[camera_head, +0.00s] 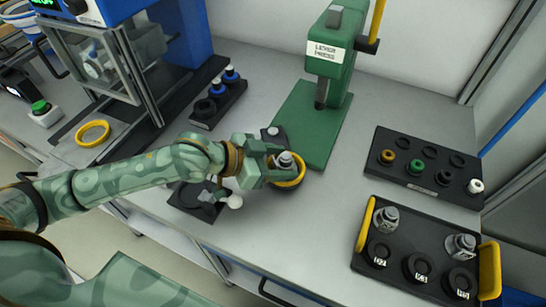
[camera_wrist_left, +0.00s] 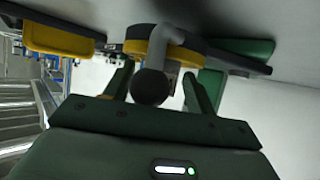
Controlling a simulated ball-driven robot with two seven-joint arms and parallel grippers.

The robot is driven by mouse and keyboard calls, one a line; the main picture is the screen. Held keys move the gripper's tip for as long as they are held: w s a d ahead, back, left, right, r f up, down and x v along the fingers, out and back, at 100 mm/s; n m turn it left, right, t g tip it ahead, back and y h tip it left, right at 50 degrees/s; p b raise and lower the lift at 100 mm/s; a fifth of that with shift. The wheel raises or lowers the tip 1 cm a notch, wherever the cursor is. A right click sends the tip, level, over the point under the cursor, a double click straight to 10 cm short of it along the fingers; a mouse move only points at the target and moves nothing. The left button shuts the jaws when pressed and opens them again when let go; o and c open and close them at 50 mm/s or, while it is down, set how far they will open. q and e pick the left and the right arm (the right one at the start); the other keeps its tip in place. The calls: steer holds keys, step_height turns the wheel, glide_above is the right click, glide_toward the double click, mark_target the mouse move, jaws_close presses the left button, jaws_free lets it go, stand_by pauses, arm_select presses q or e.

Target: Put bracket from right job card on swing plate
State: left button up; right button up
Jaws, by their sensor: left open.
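My left gripper (camera_head: 277,161) is open at the foot of the green lever press. A small grey part (camera_head: 286,159), seemingly a bracket, stands on a dark round plate with a yellow rim (camera_head: 291,183). In the left wrist view the grey part (camera_wrist_left: 172,38) has a bent top and a dark round end, and shows between the open fingers (camera_wrist_left: 157,82); contact cannot be told. Similar grey parts stand on a black board with yellow handles at right: one at back left (camera_head: 386,217), one at right (camera_head: 461,244). Which thing is the job card is unclear. My right gripper is out of view.
The green press (camera_head: 331,60) stands just behind the gripper. A black rack (camera_head: 418,170) with coloured rings is at right. A black pad (camera_head: 192,206) lies below my left forearm. The bench between press and handled board is clear.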

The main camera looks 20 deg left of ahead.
arm_select(q)
steer(key=p+v, duration=0.3)
steer(key=v, duration=0.9)
steer(key=shift+p, duration=0.4)
steer(key=shift+r, duration=0.15)
